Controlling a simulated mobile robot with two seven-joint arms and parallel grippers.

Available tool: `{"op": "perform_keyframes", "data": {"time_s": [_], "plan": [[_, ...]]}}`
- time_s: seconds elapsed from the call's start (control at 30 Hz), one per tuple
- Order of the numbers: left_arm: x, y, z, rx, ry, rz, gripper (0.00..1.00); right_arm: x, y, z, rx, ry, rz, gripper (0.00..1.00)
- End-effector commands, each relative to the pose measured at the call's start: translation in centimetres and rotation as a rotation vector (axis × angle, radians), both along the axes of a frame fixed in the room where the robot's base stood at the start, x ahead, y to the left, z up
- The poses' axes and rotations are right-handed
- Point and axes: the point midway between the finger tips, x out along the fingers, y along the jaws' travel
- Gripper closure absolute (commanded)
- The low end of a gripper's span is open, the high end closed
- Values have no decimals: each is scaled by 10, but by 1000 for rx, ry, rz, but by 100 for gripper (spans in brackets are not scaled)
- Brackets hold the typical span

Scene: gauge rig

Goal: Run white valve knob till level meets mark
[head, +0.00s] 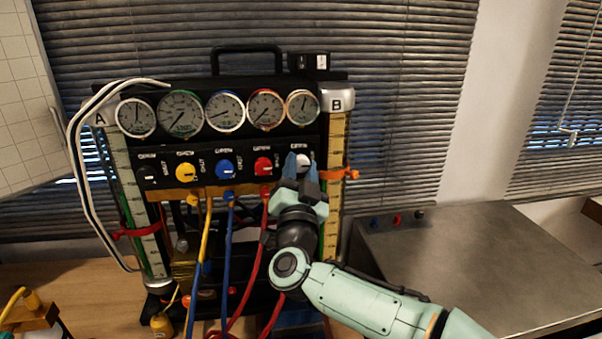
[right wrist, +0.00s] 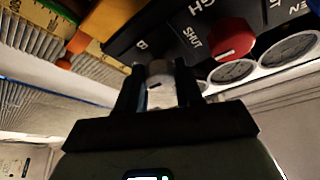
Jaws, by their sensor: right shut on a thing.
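The white valve knob (head: 303,162) is at the right end of the knob row on the black gauge panel (head: 228,150). My right gripper (head: 300,164) is shut on it, one finger on each side; in the right wrist view the knob (right wrist: 158,72) sits between the fingers (right wrist: 160,88). Gauge tube B (head: 336,130) stands right of the panel with an orange marker (head: 338,174) around it. Tube A (head: 122,165) stands at the left with a red marker (head: 135,232). I cannot make out the liquid level clearly in either tube. My left gripper is not in view.
Red (head: 263,166), blue (head: 225,169) and yellow (head: 185,172) knobs sit left of the white one, under a row of round dials (head: 225,110). Coloured hoses hang below the panel. A grey metal worktop (head: 470,265) at the right is mostly clear.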

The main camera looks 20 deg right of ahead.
Motion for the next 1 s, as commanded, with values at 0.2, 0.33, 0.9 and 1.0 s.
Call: {"op": "perform_keyframes", "data": {"time_s": [0.2,0.33,0.9,1.0], "plan": [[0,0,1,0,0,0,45,0,0,0,1,0,1,61],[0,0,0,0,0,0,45,0,0,0,0,1,1,39],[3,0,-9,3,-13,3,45,-42,21,-18,-2,1,4,39],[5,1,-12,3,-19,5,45,-62,30,-25,-3,0,5,39]]}}
